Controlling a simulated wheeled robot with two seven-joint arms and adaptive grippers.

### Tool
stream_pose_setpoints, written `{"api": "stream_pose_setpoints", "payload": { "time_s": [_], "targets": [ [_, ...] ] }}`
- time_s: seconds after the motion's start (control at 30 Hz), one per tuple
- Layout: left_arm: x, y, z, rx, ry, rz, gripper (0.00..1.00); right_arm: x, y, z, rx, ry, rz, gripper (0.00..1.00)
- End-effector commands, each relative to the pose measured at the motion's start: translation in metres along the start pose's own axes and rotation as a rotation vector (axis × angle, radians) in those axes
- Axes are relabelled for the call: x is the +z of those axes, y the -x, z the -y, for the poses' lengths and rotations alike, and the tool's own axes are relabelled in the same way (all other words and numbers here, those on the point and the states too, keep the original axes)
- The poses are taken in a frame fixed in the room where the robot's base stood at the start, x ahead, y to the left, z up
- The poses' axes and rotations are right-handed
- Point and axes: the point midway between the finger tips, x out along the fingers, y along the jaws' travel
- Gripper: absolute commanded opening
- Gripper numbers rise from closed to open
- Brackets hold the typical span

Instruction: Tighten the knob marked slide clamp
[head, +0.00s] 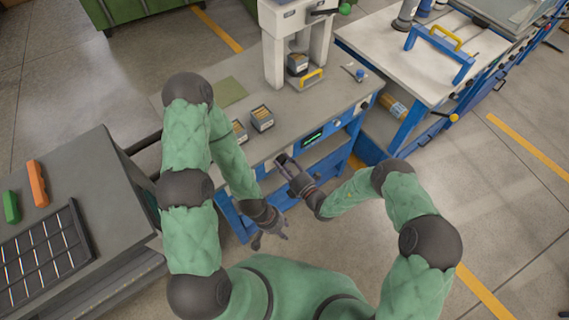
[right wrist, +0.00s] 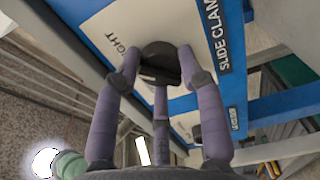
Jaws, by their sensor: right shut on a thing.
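A white press (head: 277,45) stands on the bench, with small boxes (head: 262,118) nearby. A green display (head: 313,137) sits on the blue front. A grey table with a black tray (head: 45,250) is at left. Open floor lies at right.

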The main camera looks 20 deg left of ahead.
Motion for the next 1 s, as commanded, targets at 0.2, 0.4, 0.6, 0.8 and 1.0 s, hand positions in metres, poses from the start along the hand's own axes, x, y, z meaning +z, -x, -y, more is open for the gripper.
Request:
{"api": "stream_pose_setpoints", "payload": {
  "time_s": [0.2, 0.4, 0.6, 0.8, 1.0],
  "targets": [
    [0.0, 0.0, 0.0, 0.0, 0.0, 0.0, 0.4, 0.006, -0.001, -0.002, 0.004, 0.004, 0.011, 0.49],
    [0.0, 0.0, 0.0, 0.0, 0.0, 0.0, 0.4, 0.004, -0.001, -0.001, 0.002, 0.003, 0.006, 0.64],
    [0.0, 0.0, 0.0, 0.0, 0.0, 0.0, 0.4, 0.002, 0.001, 0.0, 0.0, 0.002, 0.004, 0.64],
    [0.0, 0.0, 0.0, 0.0, 0.0, 0.0, 0.4, 0.003, 0.019, 0.0, -0.001, 0.001, 0.006, 0.64],
    [0.0, 0.0, 0.0, 0.0, 0.0, 0.0, 0.4, 0.004, 0.059, 0.0, -0.002, -0.001, 0.01, 0.64]
  ]
}}
